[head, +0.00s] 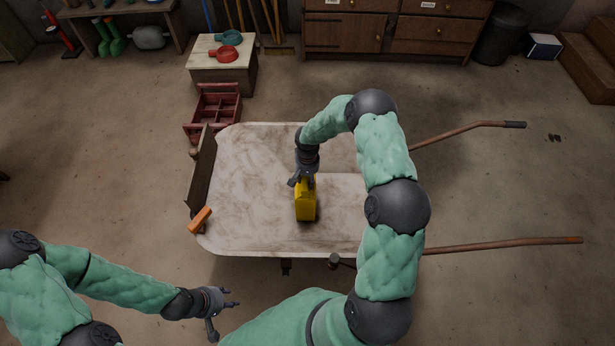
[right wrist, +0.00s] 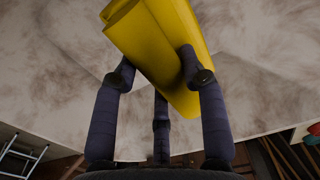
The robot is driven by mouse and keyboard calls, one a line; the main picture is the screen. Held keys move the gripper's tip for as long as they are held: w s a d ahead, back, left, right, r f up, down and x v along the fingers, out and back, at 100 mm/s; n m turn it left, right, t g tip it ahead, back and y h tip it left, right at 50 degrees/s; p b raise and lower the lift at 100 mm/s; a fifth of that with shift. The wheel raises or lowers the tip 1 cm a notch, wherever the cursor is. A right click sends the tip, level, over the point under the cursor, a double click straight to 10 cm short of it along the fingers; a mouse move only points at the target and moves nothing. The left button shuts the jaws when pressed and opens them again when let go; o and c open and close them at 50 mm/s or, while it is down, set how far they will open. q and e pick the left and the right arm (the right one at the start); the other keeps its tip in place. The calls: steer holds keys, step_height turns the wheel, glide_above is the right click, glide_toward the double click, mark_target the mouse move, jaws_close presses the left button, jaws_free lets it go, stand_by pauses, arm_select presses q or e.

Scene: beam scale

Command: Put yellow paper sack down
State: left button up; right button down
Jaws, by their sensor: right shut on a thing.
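The yellow paper sack (head: 306,204) is at the middle of the pale, stained tray of a wheelbarrow (head: 250,180). My right gripper (head: 303,181) is shut on the sack's end from the back side. In the right wrist view the sack (right wrist: 155,40) sits between the dark fingers (right wrist: 160,75) and leans at a slant. I cannot tell whether the sack touches the tray or hangs just above it. My left gripper (head: 224,302) is empty, its fingers spread apart, in front of the wheelbarrow at the lower left.
An orange block (head: 200,220) is at the tray's left edge, beside a dark upright board (head: 201,168). A red crate (head: 216,110) stands behind, near a small table (head: 222,70) with red and green pans. Two handles (head: 500,244) reach right. The tray's left half is clear.

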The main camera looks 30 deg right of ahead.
steer(key=shift+w+d+f, duration=0.15)
steer(key=shift+w+f, duration=0.05)
steer(key=shift+w, duration=0.05)
arm_select(q)
steer(key=shift+f, duration=0.2)
arm_select(e)
steer(key=shift+r, duration=0.1)
steer(key=c, duration=1)
jaws_free()
steer(key=shift+s+f, duration=0.2)
steer(key=shift+f, duration=0.1)
steer(key=o, duration=0.3)
steer(key=shift+r, duration=0.1)
